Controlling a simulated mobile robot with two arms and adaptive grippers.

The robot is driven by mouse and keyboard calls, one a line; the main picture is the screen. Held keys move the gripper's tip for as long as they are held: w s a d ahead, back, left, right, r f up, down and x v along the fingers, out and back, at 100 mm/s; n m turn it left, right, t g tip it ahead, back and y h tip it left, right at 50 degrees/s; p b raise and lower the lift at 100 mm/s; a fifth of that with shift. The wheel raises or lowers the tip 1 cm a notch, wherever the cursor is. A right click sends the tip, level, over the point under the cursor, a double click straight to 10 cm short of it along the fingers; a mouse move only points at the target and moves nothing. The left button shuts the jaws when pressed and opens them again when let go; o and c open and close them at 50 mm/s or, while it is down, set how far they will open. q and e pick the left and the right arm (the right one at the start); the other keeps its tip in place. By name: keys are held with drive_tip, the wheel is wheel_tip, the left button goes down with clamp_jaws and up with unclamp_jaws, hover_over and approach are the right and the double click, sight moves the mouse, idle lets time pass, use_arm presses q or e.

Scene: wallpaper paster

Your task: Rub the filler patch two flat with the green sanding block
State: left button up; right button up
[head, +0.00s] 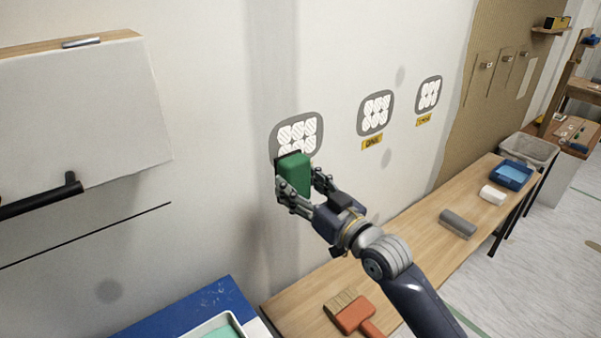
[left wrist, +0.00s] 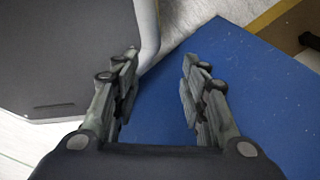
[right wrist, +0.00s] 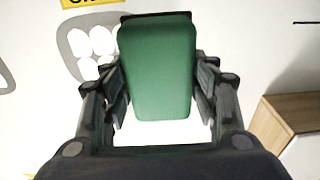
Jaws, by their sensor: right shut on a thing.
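My right gripper (head: 300,190) is shut on the green sanding block (head: 294,174), which also shows in the right wrist view (right wrist: 158,70). The block is held up at the wall, over the lower edge of the nearest grey-ringed patch with white blobs (head: 312,127). I cannot tell whether it touches the wall. That patch shows partly behind the block in the right wrist view (right wrist: 76,42). A middle patch (head: 376,112) and a far patch (head: 428,93) are further right. Their yellow labels are too small to read surely. My left gripper (left wrist: 157,75) is open and empty above a blue surface.
A wooden bench (head: 405,248) runs along the wall, with an orange-handled brush (head: 353,313), a grey block (head: 458,223), a white roll (head: 492,195) and a blue tray (head: 511,174). A blue-topped surface (head: 195,310) is at the lower left. A pale board (head: 85,110) stands left.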

drive_tip(key=shift+w+d+r, duration=0.1)
drive_tip(key=shift+w+r, duration=0.1)
drive_tip(key=shift+r, duration=0.65)
drive_tip(key=shift+t+p, duration=0.3)
drive_tip(key=shift+p, duration=0.1)
drive_tip(key=shift+f+b+x, duration=0.2)
drive_tip(key=shift+b+x, duration=0.15)
drive_tip(key=shift+x, duration=1.25)
drive_tip(key=shift+f+b+x, duration=0.2)
drive_tip(key=shift+b+x, duration=0.15)
drive_tip(key=shift+x, duration=1.25)
drive_tip(key=shift+x, duration=1.25)
drive_tip(key=shift+d+f, duration=0.1)
drive_tip(key=shift+d, duration=0.05)
drive_tip(key=shift+w+f, duration=0.1)
drive_tip(key=shift+w, duration=0.05)
